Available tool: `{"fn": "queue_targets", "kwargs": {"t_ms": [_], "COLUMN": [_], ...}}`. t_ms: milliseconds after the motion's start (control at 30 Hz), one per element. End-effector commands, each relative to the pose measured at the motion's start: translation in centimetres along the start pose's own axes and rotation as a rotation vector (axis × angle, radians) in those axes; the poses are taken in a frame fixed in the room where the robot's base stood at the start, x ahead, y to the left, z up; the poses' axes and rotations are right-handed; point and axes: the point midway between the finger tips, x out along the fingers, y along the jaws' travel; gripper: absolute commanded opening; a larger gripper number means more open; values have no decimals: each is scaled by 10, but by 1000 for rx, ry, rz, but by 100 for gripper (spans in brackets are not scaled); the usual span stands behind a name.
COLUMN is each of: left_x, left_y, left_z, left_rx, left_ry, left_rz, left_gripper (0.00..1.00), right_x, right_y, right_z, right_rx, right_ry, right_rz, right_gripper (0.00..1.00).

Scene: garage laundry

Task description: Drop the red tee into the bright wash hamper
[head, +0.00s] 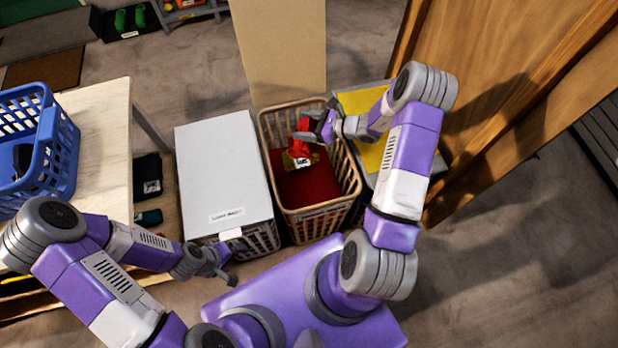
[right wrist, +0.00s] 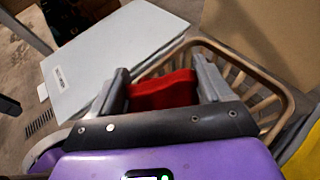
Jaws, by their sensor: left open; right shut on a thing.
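The red tee (head: 302,146) hangs from my right gripper (head: 312,132), which is shut on it above an open tan slatted hamper (head: 345,172). A dark red cloth lies inside that hamper, below the tee. In the right wrist view the tee (right wrist: 162,90) is pinched between the fingers, with the tan rim (right wrist: 270,88) beyond. A hamper with a closed white lid (head: 222,165) stands directly left; its front label is too small to read surely. I cannot tell by label which is the bright wash hamper. My left gripper (head: 226,275) is open and empty, low in front of the white-lidded hamper.
A hamper with yellow inside (head: 365,120) stands right of the tan one, partly behind my right arm. A blue basket (head: 35,150) sits on a wooden table (head: 105,140) at left. Wooden doors (head: 500,85) stand at right. A tan panel (head: 280,50) rises behind the hampers.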

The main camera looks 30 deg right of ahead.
Motion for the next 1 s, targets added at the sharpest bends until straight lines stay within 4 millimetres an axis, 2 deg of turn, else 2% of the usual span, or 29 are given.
{"fn": "queue_targets", "kwargs": {"t_ms": [367,700,733,867,1000], "left_x": [31,33,33,33,33], "left_y": [-12,-12,-12,-12,-12], "left_z": [-1,-1,-1,-1,-2], "left_rx": [0,0,0,0,0], "left_ry": [0,0,0,0,0], "left_rz": [0,0,0,0,0], "left_gripper": [79,79,79,79,79], "right_x": [18,19,19,19,19], "right_y": [1,0,0,0,0], "right_z": [-42,-45,-45,-45,-46], "right_rx": [0,-1,-1,-1,-1], "right_ry": [1,0,0,0,1], "right_rz": [1,1,1,1,1], "right_gripper": [25,25,80,100,100]}}
